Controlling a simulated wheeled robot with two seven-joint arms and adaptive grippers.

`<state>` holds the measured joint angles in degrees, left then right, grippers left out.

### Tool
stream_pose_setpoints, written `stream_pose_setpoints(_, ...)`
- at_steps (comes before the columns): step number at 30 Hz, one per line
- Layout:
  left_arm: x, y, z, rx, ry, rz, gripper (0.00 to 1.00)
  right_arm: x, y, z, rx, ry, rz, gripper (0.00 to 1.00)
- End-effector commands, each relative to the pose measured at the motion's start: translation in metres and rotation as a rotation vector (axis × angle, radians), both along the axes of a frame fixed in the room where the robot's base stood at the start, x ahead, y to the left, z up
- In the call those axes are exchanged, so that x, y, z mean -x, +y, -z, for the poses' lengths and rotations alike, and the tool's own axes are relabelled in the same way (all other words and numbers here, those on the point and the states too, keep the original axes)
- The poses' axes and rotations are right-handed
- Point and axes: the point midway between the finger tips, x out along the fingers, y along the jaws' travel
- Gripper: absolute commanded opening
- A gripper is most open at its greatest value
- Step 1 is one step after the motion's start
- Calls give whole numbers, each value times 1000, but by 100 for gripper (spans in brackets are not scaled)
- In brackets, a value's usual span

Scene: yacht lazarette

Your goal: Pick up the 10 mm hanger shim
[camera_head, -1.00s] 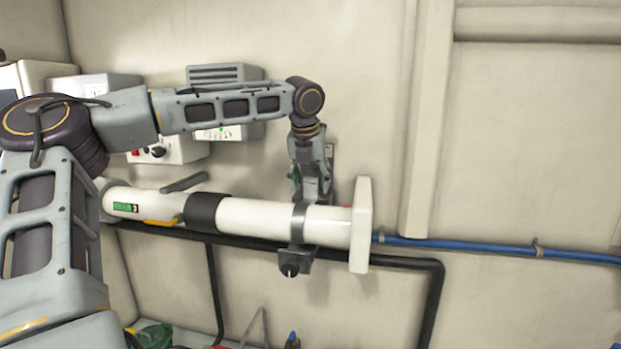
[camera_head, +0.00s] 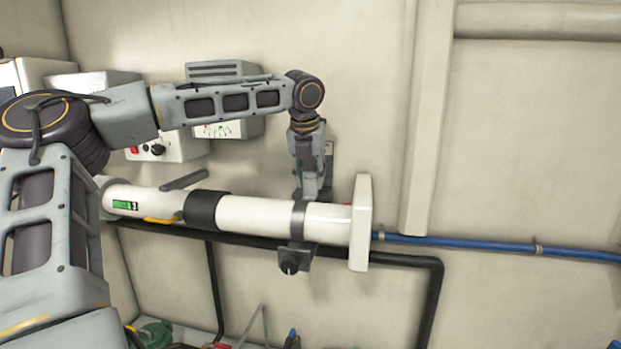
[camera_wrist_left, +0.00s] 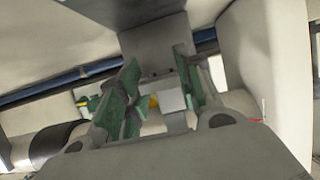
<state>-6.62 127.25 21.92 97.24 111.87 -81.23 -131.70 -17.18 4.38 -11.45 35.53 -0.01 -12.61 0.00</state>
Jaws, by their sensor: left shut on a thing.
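My left gripper (camera_head: 312,190) points down just behind the white pipe (camera_head: 260,217), beside the dark hanger strap (camera_head: 298,218) around it. In the left wrist view, its green-padded fingers (camera_wrist_left: 161,95) are shut on a small light grey block (camera_wrist_left: 172,99), which I take to be the 10 mm hanger shim. No marking on it is readable. A small yellow patch shows beside the block. In the head view the fingertips and the shim are mostly hidden. My right gripper is not in view.
A white flange (camera_head: 360,223) ends the pipe at right. A clamp with a dark knob (camera_head: 290,262) hangs below the strap. A blue hose (camera_head: 480,246) and black tubing (camera_head: 400,262) run along the wall. Grey boxes (camera_head: 222,72) are mounted behind my left arm.

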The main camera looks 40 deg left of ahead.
Motion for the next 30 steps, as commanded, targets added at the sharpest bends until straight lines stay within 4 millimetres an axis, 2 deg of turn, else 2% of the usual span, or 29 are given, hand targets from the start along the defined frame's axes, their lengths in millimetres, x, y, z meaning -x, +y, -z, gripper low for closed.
stream_pose_setpoints(30, 0, 0, -25, 1, -2, -1, 9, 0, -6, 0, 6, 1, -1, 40)
